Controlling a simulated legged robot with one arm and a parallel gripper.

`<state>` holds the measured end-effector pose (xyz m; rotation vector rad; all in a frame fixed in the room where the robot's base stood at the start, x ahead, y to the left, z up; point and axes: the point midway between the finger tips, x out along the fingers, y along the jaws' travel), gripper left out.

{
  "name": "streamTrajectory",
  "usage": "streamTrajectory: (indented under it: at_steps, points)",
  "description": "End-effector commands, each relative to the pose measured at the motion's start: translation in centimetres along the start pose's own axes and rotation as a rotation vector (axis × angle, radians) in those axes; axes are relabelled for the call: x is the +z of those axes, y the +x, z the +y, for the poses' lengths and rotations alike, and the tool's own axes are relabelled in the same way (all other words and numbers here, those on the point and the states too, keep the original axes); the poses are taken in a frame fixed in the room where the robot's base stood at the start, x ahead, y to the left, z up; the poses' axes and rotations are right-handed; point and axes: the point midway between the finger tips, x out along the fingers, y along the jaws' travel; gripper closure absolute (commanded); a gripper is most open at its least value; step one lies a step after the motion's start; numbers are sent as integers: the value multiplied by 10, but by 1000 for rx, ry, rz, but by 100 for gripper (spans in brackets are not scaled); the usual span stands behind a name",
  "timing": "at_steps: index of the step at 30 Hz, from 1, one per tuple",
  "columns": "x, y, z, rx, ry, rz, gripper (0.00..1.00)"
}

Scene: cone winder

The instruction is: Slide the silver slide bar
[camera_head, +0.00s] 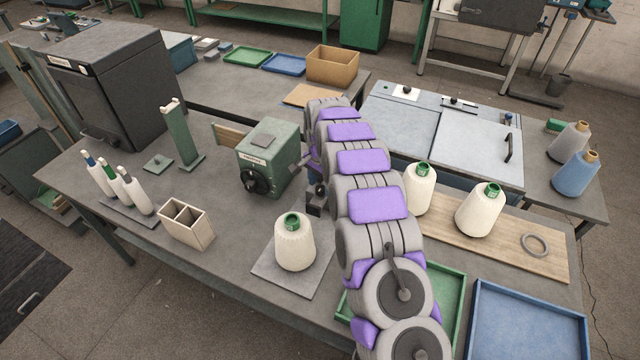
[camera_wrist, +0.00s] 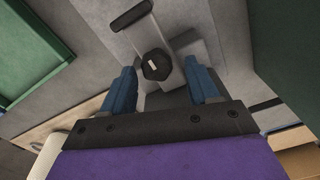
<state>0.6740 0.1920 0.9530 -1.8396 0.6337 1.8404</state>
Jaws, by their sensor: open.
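In the wrist view, a light grey, silver-looking bar (camera_wrist: 182,72) runs past a black faceted knob (camera_wrist: 155,65) with a small white mark; I take it for the slide bar. My gripper (camera_wrist: 161,82) is open, with one blue finger on each side of the knob area. The fingers look apart from the knob, and nothing shows gripped. In the head view, my purple and grey arm reaches across the bench beside the green winder housing (camera_head: 268,158). My gripper and the bar cannot be made out there, as my arm covers that area.
A cream yarn cone (camera_head: 294,245) stands left of my arm. More cones (camera_head: 480,212) stand on a wooden board (camera_head: 545,265) to the right. A green tray (camera_head: 455,300) and a blue tray (camera_head: 528,320) lie at the front right. A black handle (camera_wrist: 132,14) shows above the knob.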

Motion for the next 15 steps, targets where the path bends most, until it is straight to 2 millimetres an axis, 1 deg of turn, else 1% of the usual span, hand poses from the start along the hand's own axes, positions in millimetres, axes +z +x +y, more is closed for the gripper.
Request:
streamTrajectory:
  at_steps: [5,15]
  points:
    - [-1,-33,-1,-3,1,2,40]
    - [0,-110,-3,-4,0,4,40]
